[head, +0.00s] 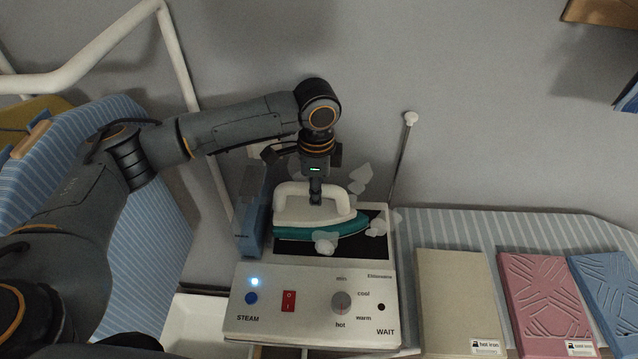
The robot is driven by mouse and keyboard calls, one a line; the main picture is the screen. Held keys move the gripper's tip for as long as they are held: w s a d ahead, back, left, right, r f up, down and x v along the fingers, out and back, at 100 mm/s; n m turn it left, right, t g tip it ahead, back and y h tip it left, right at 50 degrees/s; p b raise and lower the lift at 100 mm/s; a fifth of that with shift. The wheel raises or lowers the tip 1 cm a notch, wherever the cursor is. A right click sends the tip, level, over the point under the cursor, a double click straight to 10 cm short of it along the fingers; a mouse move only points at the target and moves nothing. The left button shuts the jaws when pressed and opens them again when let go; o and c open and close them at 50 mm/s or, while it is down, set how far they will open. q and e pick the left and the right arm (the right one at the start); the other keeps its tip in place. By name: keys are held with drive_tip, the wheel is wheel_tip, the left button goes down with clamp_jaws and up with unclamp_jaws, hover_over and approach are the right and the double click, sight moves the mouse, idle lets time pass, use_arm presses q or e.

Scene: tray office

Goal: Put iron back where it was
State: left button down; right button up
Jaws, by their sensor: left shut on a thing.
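The iron (320,226) has a white handle and a teal body. It is over the black rest plate of the white iron station (312,303), its tip to the right. I cannot tell whether it touches the plate. My left gripper (316,198) reaches down from above and is shut on the iron's handle. White steam-like puffs show around the iron. The station has a lit blue light, a STEAM button, a red switch, and a dial. My right gripper is not in view.
A striped ironing board (530,228) carries beige (455,295), pink (545,300) and blue (605,290) folded pieces at the right. A thin rod (402,155) with a white knob stands behind the station. A blue upright block (250,215) is left of the iron. A white bin (195,325) is lower left.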

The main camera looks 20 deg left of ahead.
use_arm(q)
drive_tip(key=shift+f+p, duration=0.3)
drive_tip(key=shift+f, duration=0.35)
drive_tip(key=shift+d+f, duration=0.1)
drive_tip(key=shift+f, duration=0.1)
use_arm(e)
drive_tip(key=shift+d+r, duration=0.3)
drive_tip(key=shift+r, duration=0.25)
use_arm(q)
drive_tip(key=shift+f, duration=0.1)
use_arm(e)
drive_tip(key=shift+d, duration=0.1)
use_arm(q)
drive_tip(key=c, duration=1.1)
unclamp_jaws()
drive_tip(key=shift+f, duration=0.15)
drive_tip(key=shift+s, duration=0.15)
wheel_tip(320, 180, up, 11)
drive_tip(key=b, duration=0.3)
drive_tip(key=shift+r, duration=0.7)
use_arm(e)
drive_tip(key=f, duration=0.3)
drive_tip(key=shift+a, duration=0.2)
